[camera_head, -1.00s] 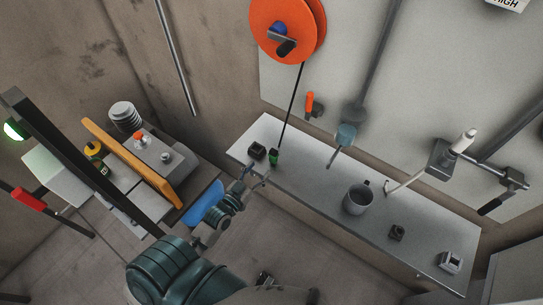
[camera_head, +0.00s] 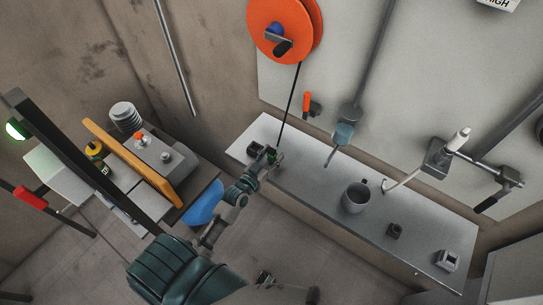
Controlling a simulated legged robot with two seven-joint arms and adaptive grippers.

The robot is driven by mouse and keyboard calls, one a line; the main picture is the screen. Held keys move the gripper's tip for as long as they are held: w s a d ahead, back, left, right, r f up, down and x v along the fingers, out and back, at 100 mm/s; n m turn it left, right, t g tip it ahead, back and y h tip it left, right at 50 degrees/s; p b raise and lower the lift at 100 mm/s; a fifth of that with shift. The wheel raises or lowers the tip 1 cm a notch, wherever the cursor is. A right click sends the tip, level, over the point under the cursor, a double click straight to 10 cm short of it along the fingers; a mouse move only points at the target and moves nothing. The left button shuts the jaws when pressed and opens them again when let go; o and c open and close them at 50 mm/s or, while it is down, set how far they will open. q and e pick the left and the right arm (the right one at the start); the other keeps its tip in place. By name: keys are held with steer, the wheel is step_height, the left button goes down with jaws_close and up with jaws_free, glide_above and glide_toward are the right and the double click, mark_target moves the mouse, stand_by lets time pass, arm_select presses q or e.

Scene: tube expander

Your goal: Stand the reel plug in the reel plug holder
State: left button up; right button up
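A thin black cable runs from the orange reel (camera_head: 285,27) on the wall down to the reel plug (camera_head: 275,155), which is small, green and dark, at the left end of the grey shelf (camera_head: 310,182). My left gripper (camera_head: 274,158) is at the plug and partly covers it. Whether its fingers touch or grip the plug is too small to tell. A small black block, seemingly the reel plug holder (camera_head: 254,149), sits on the shelf just left of the plug, partly behind the gripper. My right gripper (camera_head: 264,279) is low in the picture, away from the shelf; its fingers are unclear.
A grey mug (camera_head: 355,197) stands mid-shelf. A small dark block (camera_head: 394,231) and a white-grey block (camera_head: 448,260) are farther right. A lever tool (camera_head: 440,155) is mounted by the wall. A bench with an orange board (camera_head: 130,160) stands at left.

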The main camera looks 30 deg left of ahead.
mark_target(272, 152)
arm_select(q)
steer(key=shift+d, duration=0.25)
steer(key=c, duration=0.8)
steer(key=shift+a, duration=0.1)
jaws_close()
steer(key=shift+a, duration=0.25)
steer(key=shift+a+r, duration=0.15)
steer(key=shift+r, duration=0.3)
steer(key=r, duration=0.2)
steer(key=shift+s+d+r+p, duration=0.3)
steer(key=shift+s+d+r, duration=0.05)
steer(key=shift+d, duration=0.05)
steer(key=s+d, duration=0.3)
steer(key=s, duration=0.4)
steer(key=s+d+r, duration=0.1)
steer(key=s+d, duration=0.2)
steer(key=s, duration=0.4)
steer(key=shift+r+b, duration=0.25)
steer(key=shift+b, duration=0.05)
arm_select(e)
steer(key=shift+d, duration=0.3)
steer(key=shift+r, duration=0.1)
